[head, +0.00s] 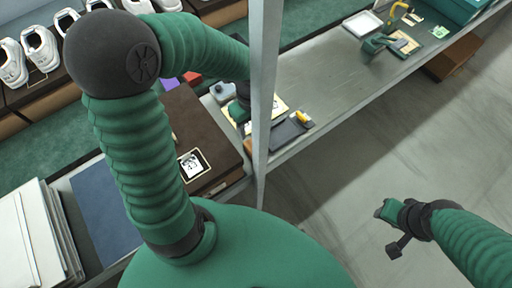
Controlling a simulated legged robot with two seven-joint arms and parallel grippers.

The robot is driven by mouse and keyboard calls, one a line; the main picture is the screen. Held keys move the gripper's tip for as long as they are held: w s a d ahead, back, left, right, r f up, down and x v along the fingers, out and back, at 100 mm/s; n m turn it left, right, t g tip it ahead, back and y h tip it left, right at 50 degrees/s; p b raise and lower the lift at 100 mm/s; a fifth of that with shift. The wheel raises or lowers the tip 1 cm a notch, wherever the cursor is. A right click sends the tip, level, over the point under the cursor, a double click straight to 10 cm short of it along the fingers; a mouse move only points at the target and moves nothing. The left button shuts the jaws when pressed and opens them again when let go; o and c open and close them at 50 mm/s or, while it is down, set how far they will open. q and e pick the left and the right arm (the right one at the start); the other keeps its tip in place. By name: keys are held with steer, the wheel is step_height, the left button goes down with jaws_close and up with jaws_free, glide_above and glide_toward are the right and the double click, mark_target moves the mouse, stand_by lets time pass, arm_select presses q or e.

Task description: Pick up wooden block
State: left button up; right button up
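I cannot surely pick out the wooden block. A small tan and yellow patch (279,107) lies on the bench beside the grey post, partly hidden by it. My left gripper (240,110) is low over the bench just left of the post, close to that patch. Its fingertips are too small and covered to show what they hold. My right gripper (384,212) hangs over the bare floor, away from the bench. Its fingers are too small to read.
A grey post (264,80) stands upright close to my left forearm. A dark brown box (190,125) sits left of it. A dark tray with a yellow item (292,130) lies right of the post. White shoes (40,50) line a rack. The grey bench (320,80) is largely clear mid-length.

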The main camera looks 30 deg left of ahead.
arm_select(q)
steer(key=b, duration=0.2)
glide_above(253, 146)
step_height(253, 146, down, 7)
steer(key=shift+w+r, duration=0.1)
steer(key=shift+r, duration=0.05)
steer(key=shift+d+f, duration=0.2)
steer(key=shift+f, duration=0.45)
step_height(253, 146, down, 4)
steer(key=b, duration=0.2)
steer(key=shift+a+f+b, duration=0.1)
steer(key=shift+b, duration=0.2)
steer(key=shift+a+f, duration=0.1)
steer(key=shift+f, duration=0.25)
steer(key=shift+r, duration=0.2)
steer(key=c, duration=0.7)
jaws_close()
